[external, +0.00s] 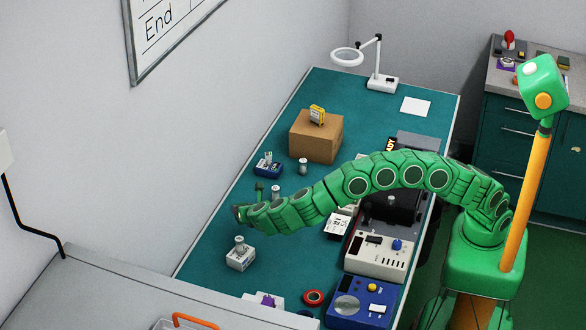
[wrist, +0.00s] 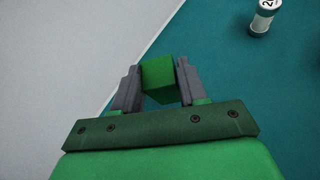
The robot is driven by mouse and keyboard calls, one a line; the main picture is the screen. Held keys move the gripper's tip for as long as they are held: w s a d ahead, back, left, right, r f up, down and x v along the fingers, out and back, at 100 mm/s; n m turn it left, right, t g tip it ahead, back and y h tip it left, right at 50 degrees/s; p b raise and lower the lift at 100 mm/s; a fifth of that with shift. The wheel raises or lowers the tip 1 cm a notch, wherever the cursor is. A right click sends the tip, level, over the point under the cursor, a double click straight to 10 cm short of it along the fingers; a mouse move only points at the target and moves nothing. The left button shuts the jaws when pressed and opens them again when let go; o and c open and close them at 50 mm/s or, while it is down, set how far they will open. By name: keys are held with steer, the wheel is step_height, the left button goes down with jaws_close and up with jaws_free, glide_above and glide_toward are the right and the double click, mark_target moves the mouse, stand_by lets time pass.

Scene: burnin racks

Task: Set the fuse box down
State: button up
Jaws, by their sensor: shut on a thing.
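The fuse box shows as a plain green block (wrist: 158,78) in the wrist view. My gripper (wrist: 157,88) is shut on it, with one grey finger at each side. In the wrist view, the grey-white wall side lies to the left and the teal bench top (wrist: 225,70) to the right, with the bench edge running behind the block. I cannot tell how high the block is above the bench.
A white labelled cylinder (wrist: 263,16) stands near the gripper. A white block with a cylinder (external: 240,256), a blue box (external: 267,167) and a cardboard box (external: 316,138) stand on the bench. Instruments (external: 378,254) line its right side.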

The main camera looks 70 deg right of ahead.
steer(key=shift+w+a+f, duration=0.1)
steer(key=shift+w+f, duration=0.25)
steer(key=shift+f, duration=1.55)
steer(key=o, duration=1.2)
steer(key=shift+o, duration=0.2)
steer(key=v, duration=1.2)
